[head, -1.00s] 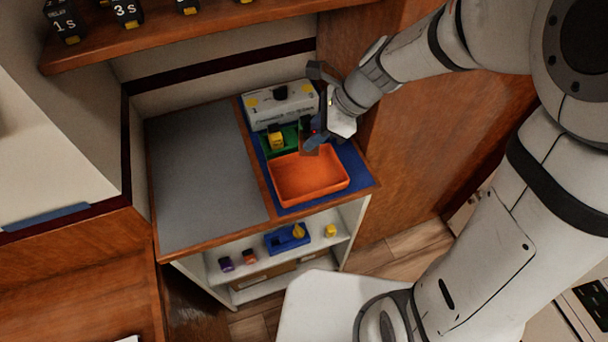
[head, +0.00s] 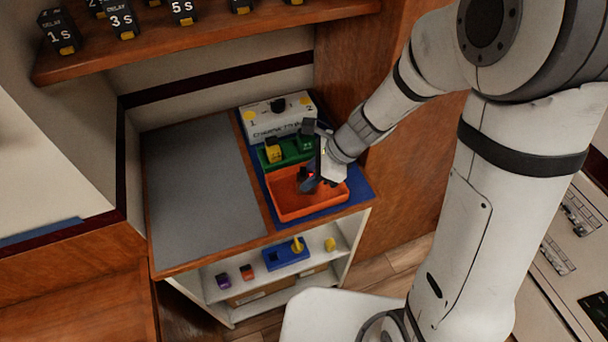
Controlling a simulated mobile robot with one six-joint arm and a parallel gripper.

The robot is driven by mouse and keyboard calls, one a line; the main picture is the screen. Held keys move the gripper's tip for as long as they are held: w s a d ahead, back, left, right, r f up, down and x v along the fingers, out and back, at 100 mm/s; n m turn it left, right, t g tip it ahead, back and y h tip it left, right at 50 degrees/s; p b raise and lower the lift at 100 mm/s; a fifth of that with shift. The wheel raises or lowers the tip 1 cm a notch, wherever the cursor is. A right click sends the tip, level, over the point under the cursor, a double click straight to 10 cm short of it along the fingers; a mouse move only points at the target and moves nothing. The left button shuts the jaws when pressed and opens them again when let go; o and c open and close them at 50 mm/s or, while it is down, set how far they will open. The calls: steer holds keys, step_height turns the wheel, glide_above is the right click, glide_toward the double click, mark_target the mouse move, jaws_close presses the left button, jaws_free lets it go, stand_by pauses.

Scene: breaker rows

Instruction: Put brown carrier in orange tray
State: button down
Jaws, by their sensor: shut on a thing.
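The orange tray (head: 285,212) lies on the blue mat at the right of the counter. My gripper (head: 308,184) is over the tray's inside, pointing down, low between its walls. It is shut on a small dark brownish thing, which I take to be the brown carrier; it is mostly hidden by the fingers and blurred. I cannot tell whether it touches the tray floor.
Behind the tray stands a green holder (head: 290,155) with a yellow block (head: 273,151), and behind it a white box (head: 278,117) with a black knob. The grey counter area (head: 200,190) on the left is clear. A shelf below holds small coloured parts.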

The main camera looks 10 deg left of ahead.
steer(key=shift+f, duration=0.2)
steer(key=c, duration=1.1)
jaws_free()
steer(key=shift+r, duration=0.1)
steer(key=shift+r, duration=0.2)
steer(key=s+p+v, duration=0.1)
steer(key=v, duration=1.1)
steer(key=s+d+r+n+t+h, duration=0.1)
steer(key=s+d+r+n+h, duration=0.1)
steer(key=d+n, duration=0.3)
steer(key=s+d+r+n+t+h, duration=0.1)
steer(key=s+d+r+n+h, duration=0.1)
steer(key=d+n, duration=0.3)
steer(key=s+d+r+n+t+h, duration=0.2)
steer(key=s+d+n, duration=0.2)
steer(key=d+n, duration=0.1)
steer(key=shift+s+d+n+h, duration=0.3)
steer(key=shift+s+d+n, duration=0.1)
steer(key=shift+n, duration=0.2)
